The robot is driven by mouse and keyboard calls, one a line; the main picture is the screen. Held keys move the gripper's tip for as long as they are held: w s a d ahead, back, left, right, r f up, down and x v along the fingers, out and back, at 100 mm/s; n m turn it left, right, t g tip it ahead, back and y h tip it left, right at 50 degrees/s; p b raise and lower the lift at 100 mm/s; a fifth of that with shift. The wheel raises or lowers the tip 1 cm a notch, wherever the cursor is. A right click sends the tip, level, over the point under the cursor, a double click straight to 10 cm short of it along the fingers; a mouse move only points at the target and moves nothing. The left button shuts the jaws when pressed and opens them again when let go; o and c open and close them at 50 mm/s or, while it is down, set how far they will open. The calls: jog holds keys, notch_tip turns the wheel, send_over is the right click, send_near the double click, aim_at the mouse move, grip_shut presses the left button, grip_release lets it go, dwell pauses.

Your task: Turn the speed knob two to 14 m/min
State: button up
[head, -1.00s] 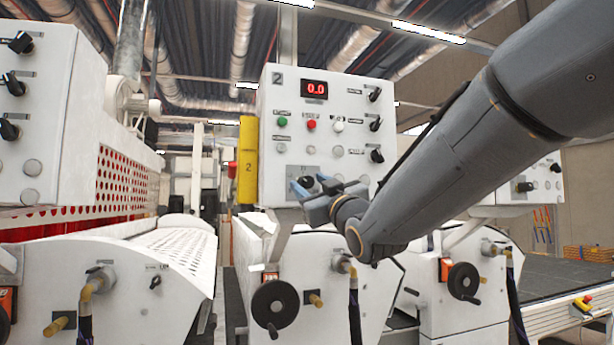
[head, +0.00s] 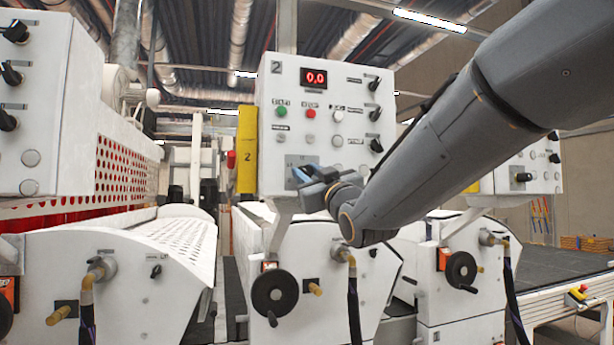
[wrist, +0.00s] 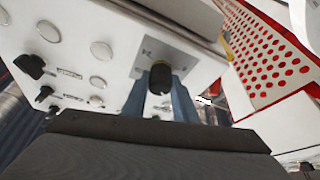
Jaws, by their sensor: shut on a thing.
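The control panel marked 2 (head: 268,100) faces me in the head view, with its red display (head: 314,77) reading 0.0. The black speed knob (wrist: 160,76) sits on a grey plate low on this panel. In the wrist view it stands between my two blue fingers. My gripper (wrist: 159,98) is shut on the knob. In the head view, my gripper (head: 306,174) is at the panel's lower plate and hides the knob. The knob's scale cannot be read.
A yellow post (head: 247,150) stands left of the panel. A handwheel (head: 274,293) is below.

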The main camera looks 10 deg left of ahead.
jog(key=shift+f+m+b, duration=0.1)
jog(key=shift+m+b, duration=0.2)
jog(key=shift+b, duration=0.05)
jog(key=m+t+h+b, duration=0.1)
jog(key=m+b, duration=0.1)
jog(key=b, duration=0.1)
jog(key=shift+a+f+m, duration=0.1)
jog(key=shift+m, duration=0.3)
jog(key=shift+m+t+h+b, duration=0.4)
jog(key=shift+m+h+b, duration=0.3)
jog(key=shift+m, duration=0.5)
jog(key=shift+m+t+h+b, duration=0.45)
jog(key=shift+m+b, duration=0.4)
jog(key=shift+m, duration=0.35)
jog(key=o, duration=1)
jog(key=shift+r, duration=0.2)
jog(key=shift+o, duration=0.2)
jog(key=shift+s, duration=0.15)
jog(key=b+v, duration=0.3)
jog(key=v, duration=0.4)
jog(key=shift+s+d, duration=0.25)
jog(key=shift+s, duration=0.1)
